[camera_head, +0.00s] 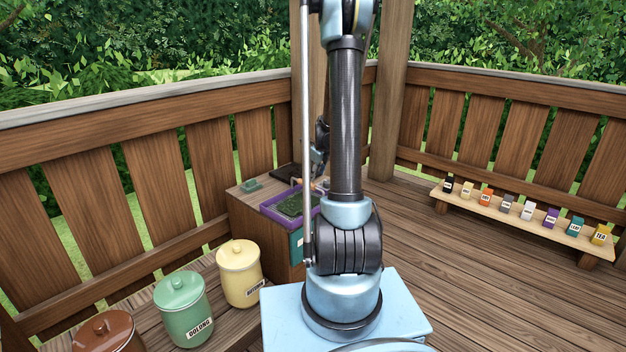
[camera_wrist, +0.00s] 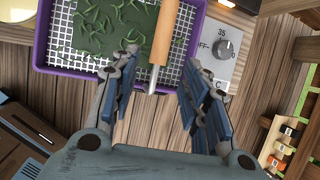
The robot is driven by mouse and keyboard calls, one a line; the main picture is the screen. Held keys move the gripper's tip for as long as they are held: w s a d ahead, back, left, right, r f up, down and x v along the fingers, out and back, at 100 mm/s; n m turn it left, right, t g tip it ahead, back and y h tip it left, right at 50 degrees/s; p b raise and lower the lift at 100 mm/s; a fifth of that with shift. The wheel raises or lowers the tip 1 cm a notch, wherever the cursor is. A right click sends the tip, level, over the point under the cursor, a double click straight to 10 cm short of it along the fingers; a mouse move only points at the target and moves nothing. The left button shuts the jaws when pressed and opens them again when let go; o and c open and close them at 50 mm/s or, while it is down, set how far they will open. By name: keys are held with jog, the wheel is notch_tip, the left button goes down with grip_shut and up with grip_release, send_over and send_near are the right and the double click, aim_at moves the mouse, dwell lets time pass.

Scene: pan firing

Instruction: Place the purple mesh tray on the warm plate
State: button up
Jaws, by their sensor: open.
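The purple mesh tray (camera_wrist: 45,35) has a purple rim, white mesh and green leaves in it. It fills the top of the wrist view and also shows on the wooden cabinet in the head view (camera_head: 271,213). A wooden handle (camera_wrist: 165,35) with a metal end crosses the tray's edge; I cannot tell whether it belongs to the tray. My gripper (camera_wrist: 157,62) is open, its fingers on either side of the handle, apart from it in the picture. A knob panel (camera_wrist: 222,70) marked OFF and 35 is right of the tray. I cannot make out the warm plate's surface for certain.
A dark flat object (camera_head: 287,172) and a small green item (camera_head: 251,186) are on the cabinet behind the tray. Yellow (camera_head: 240,277), green (camera_head: 182,310) and brown (camera_head: 108,337) canisters stand at the lower left. A low shelf (camera_head: 520,218) of small boxes is right. Floor between is clear.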

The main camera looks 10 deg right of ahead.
jog(key=s+a+r+n, duration=0.2)
jog(key=s+r+n, duration=0.2)
jog(key=s, duration=0.3)
jog(key=s+a+r+n+g, duration=0.1)
jog(key=s+r+n, duration=0.2)
jog(key=s+n, duration=0.3)
jog(key=s+a+r+n, duration=0.2)
jog(key=s+r+n, duration=0.15)
jog(key=s, duration=0.45)
jog(key=s+a+f+n, duration=0.1)
jog(key=s+n, duration=0.6)
jog(key=s, duration=0.3)
jog(key=s+f+n+g+h, duration=0.1)
jog(key=s+f+n, duration=0.1)
jog(key=s+n, duration=0.5)
jog(key=s, duration=0.4)
jog(key=shift+s+a+f+n+g, duration=0.15)
jog(key=shift+s+a+n+g, duration=0.15)
jog(key=shift+a+n, duration=0.05)
jog(key=shift+s+f, duration=0.1)
jog(key=shift+s, duration=0.1)
jog(key=shift+c, duration=1)
